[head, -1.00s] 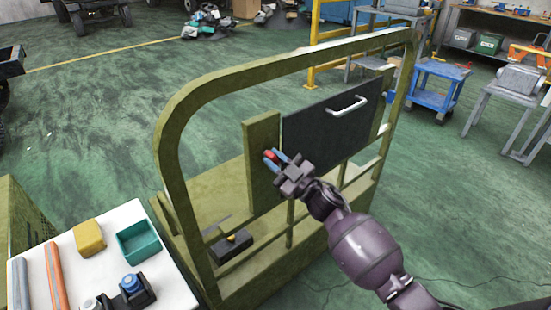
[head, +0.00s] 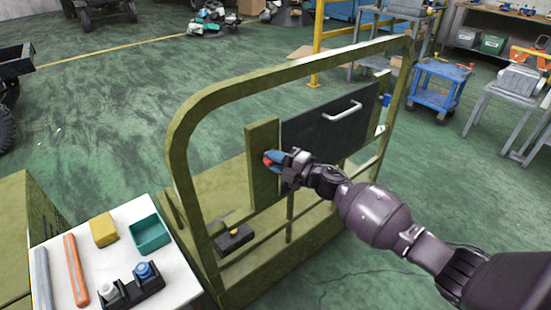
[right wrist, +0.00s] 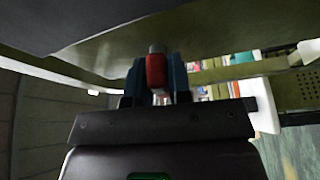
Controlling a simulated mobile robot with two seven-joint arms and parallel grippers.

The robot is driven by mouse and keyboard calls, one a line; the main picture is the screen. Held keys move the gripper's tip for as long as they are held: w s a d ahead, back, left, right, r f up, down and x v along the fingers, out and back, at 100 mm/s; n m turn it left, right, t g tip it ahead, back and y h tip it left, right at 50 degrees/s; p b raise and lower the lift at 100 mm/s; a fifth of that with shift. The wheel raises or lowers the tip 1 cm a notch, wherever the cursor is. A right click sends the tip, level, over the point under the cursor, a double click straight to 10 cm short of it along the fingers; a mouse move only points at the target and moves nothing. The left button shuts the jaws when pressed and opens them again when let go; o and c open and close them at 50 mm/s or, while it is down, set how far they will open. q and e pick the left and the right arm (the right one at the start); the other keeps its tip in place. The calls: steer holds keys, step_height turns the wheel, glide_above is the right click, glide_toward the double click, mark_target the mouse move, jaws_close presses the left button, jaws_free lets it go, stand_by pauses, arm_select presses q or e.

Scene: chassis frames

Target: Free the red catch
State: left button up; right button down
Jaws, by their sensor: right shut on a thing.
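The red catch (head: 267,161) sits on the upright green post (head: 262,140) at the left edge of the dark panel (head: 325,125). My right gripper (head: 275,160) reaches in from the right and is shut on the catch. In the right wrist view the red catch (right wrist: 156,72) lies between the two blue fingers (right wrist: 157,80), with a grey pin end above it. The panel has a white handle (head: 342,110) and looks closed against the post. My left gripper is not in view.
A green tubular frame (head: 190,120) surrounds the panel. At lower left a white table (head: 70,250) holds a teal tray (head: 150,234), a yellow block (head: 104,230) and an orange bar (head: 76,270). A blue cart (head: 438,90) stands beyond on open floor.

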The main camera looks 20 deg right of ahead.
steer(key=shift+n+g+h+p, duration=0.3)
steer(key=shift+n+p, duration=0.15)
steer(key=shift+n, duration=0.55)
steer(key=c, duration=1.1)
jaws_free()
steer(key=shift+s+d, duration=0.1)
steer(key=v, duration=1)
steer(key=shift+s+d+p, duration=0.2)
steer(key=shift+p, duration=0.15)
